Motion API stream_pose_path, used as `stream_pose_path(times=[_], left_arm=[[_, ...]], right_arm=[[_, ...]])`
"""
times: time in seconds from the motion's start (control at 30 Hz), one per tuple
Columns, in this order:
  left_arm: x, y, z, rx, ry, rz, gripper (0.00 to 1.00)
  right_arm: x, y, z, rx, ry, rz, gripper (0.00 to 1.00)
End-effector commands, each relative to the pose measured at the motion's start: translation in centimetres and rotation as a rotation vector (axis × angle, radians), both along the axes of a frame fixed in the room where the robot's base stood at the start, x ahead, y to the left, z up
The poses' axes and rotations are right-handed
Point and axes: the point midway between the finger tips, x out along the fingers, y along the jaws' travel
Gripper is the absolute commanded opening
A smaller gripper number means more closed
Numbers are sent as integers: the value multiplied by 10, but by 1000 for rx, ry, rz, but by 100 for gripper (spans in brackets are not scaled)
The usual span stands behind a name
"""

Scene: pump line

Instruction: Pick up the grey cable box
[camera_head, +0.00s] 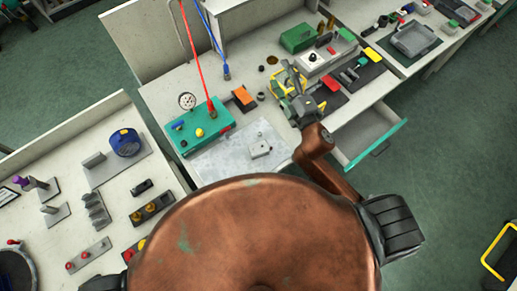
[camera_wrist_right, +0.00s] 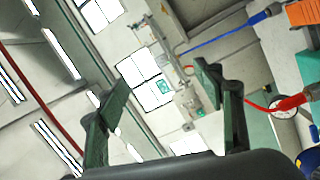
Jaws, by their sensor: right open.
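A small light grey box (camera_head: 260,149), which I take for the grey cable box, sits on a pale grey mat (camera_head: 213,159) on the middle bench. My right gripper (camera_head: 291,76) is above the bench, beyond the box and to its right, apart from it. In the right wrist view the right gripper's two dark green fingers (camera_wrist_right: 165,85) are spread with nothing between them. That view looks up past windows and does not show the box. My left gripper is not in view.
A green block (camera_head: 205,127) with a red hose and gauge stands left of the mat. An orange item (camera_head: 244,97) lies behind it. An open drawer (camera_head: 366,136) juts out at right. A yellow-green item (camera_head: 277,89) is by the right gripper. The mat around the box is mostly clear.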

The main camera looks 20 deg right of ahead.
Motion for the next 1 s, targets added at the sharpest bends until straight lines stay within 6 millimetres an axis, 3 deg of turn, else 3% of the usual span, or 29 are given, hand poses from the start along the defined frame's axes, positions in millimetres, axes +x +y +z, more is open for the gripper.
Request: stream_pose_path(times=[0.03,0.1,0.17,0.2,0.27,0.3,0.37,0.47,0.53,0.63,0.7,0.8,0.9,1.0], left_arm=[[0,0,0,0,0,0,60],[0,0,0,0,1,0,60],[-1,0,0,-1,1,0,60],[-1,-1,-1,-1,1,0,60],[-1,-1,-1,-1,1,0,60],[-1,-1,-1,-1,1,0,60],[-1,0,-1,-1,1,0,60],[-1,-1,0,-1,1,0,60],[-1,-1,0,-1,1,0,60],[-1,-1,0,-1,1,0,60],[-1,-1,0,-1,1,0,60],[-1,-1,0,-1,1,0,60],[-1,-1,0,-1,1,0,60],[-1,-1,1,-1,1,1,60]], right_arm=[[5,40,28,-144,-125,116,62],[-4,99,55,-352,-301,281,62],[-21,148,64,-534,-444,425,62],[-35,176,62,-658,-535,523,62],[-58,213,47,-848,-662,673,62],[-74,231,29,-975,-739,775,62],[-95,248,-6,-1168,-841,935,62],[-118,241,-76,-1477,-962,1207,62],[-124,215,-122,-1666,-1002,1390,62],[-123,165,-170,-1876,-1005,1621,62],[-119,132,-189,-1980,-983,1750,62],[-115,97,-205,-2067,-948,1876,62],[-113,82,-213,-2101,-925,1936,62],[-114,82,-223,-2106,-921,1951,62]])
